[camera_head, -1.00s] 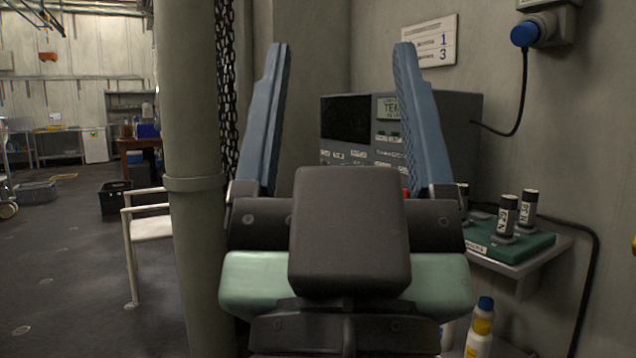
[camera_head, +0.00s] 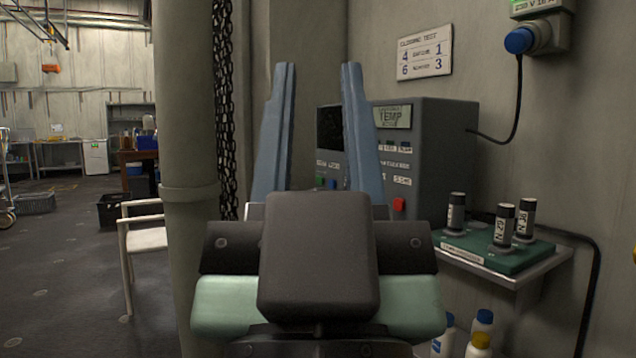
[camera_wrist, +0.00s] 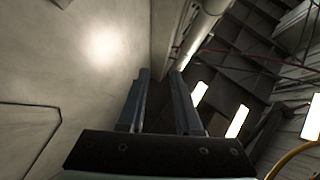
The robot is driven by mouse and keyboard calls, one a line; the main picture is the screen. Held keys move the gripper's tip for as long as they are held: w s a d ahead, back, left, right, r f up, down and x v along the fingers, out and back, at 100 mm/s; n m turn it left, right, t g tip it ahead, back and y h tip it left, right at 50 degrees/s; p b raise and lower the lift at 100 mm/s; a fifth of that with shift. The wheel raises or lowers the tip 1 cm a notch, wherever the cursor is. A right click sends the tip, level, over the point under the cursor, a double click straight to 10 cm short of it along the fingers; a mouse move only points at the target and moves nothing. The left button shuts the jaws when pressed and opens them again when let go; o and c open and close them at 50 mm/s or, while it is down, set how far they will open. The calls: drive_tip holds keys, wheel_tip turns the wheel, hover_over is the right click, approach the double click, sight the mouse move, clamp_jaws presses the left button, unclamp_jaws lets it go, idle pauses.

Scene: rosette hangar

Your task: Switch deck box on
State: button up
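The grey box I take for the deck box (camera_head: 445,150) stands by the wall, behind my gripper in the head view. Its front has a dark screen, a small display reading TEMP (camera_head: 392,117), rows of labels, a red button or switch (camera_head: 399,204) low on the right, and small green and blue ones low on the left. My gripper (camera_head: 318,68) points upward in front of the box, empty, with a gap between its two blue fingers. The fingers and wrist hide part of the panel. In the wrist view my gripper (camera_wrist: 160,75) faces wall and ceiling; the box is not visible there.
A small shelf (camera_head: 545,271) on the right holds a green tray (camera_head: 525,258) with several dark cylinders. Bottles (camera_head: 480,330) stand below it. A blue plug (camera_head: 519,41) and cable are on the wall. A thick pipe (camera_head: 190,120) and a white chair (camera_head: 145,239) are on the left.

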clamp_jaws()
idle(1.3)
